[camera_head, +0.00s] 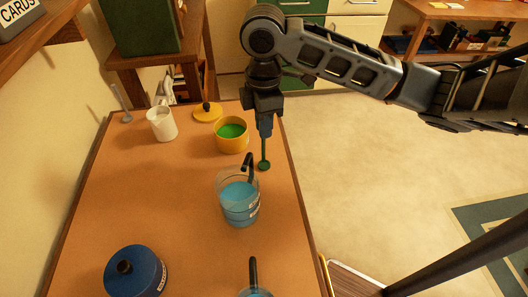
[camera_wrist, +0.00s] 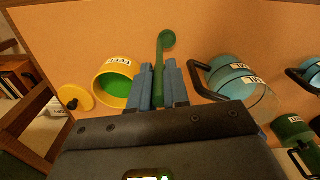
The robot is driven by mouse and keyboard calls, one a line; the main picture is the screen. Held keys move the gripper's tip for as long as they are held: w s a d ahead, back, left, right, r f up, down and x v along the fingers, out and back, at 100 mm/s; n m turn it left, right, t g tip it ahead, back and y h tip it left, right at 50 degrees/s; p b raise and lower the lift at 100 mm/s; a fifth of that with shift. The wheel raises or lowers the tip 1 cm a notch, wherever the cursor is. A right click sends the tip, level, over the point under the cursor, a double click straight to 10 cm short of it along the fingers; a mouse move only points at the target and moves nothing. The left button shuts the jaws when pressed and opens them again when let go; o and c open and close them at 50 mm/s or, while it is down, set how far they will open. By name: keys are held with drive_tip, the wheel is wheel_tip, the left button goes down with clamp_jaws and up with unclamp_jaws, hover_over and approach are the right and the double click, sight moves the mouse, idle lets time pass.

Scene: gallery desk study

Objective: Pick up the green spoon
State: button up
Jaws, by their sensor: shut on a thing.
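The green spoon (camera_head: 264,153) hangs upright from my gripper (camera_head: 265,127), with its round end down, near the right edge of the wooden desk (camera_head: 130,200). In the wrist view the spoon (camera_wrist: 167,42) runs between the two blue fingers of my gripper (camera_wrist: 159,84), which are shut on its handle. The spoon is between the yellow pot and the clear jug. I cannot tell whether its lower end touches the desk.
A yellow pot (camera_head: 231,136) with green contents and its yellow lid (camera_head: 208,112) stand behind left. A clear jug (camera_head: 240,205) with blue contents stands in front. A white pitcher (camera_head: 162,124) is at left, a blue lidded pot (camera_head: 135,274) at front left. The desk's middle left is clear.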

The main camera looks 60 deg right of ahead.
clamp_jaws()
drive_tip(key=shift+r, duration=0.5)
drive_tip(key=s+d+r+b, duration=0.1)
drive_tip(key=s+d+r, duration=0.6)
drive_tip(key=d+r, duration=0.2)
drive_tip(key=shift+s+r, duration=0.2)
drive_tip(key=shift+r, duration=0.3)
